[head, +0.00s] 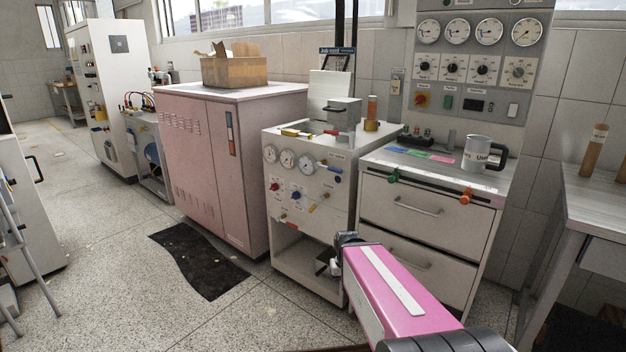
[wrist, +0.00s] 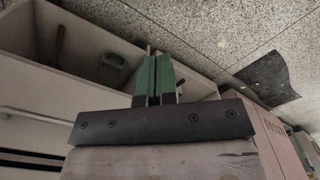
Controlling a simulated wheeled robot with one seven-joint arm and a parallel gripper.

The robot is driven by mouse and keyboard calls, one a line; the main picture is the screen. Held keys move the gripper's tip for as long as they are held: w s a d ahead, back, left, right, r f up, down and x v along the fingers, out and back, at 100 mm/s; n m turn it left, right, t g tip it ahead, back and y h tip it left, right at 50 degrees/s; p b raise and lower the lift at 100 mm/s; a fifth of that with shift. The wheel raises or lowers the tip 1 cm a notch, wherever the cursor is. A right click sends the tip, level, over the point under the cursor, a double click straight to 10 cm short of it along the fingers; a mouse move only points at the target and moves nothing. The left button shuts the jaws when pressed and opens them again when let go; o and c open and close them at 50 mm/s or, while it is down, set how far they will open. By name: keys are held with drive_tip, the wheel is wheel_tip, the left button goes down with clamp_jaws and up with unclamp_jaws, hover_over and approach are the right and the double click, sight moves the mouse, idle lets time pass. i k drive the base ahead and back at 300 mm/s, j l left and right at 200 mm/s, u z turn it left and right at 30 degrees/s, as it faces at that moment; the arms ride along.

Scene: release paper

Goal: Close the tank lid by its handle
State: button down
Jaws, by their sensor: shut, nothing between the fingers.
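A small grey box that looks like the tank (head: 343,114) stands on top of the white gauge console (head: 310,165). A pale panel (head: 331,88) stands upright behind it and looks like the raised lid. A dark upright piece at the box may be the handle, but it is too small to tell. My gripper (wrist: 156,60) is shut and empty, its two green fingers side by side in the wrist view. In the head view it is low in front of the console, well below the tank and not touching it; its fingers are mostly hidden there. The tank is not visible in the wrist view.
A white drawer cabinet (head: 425,215) with a grey mug (head: 480,153) stands right of the console. A pink cabinet (head: 205,160) with a cardboard box (head: 234,70) stands left.

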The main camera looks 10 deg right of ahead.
sight(323, 85)
drive_tip(key=i+j, duration=0.3)
drive_tip(key=i+j+z, duration=0.15)
drive_tip(key=j, duration=0.3)
drive_tip(key=i+j, duration=0.4)
drive_tip(key=z, duration=0.05)
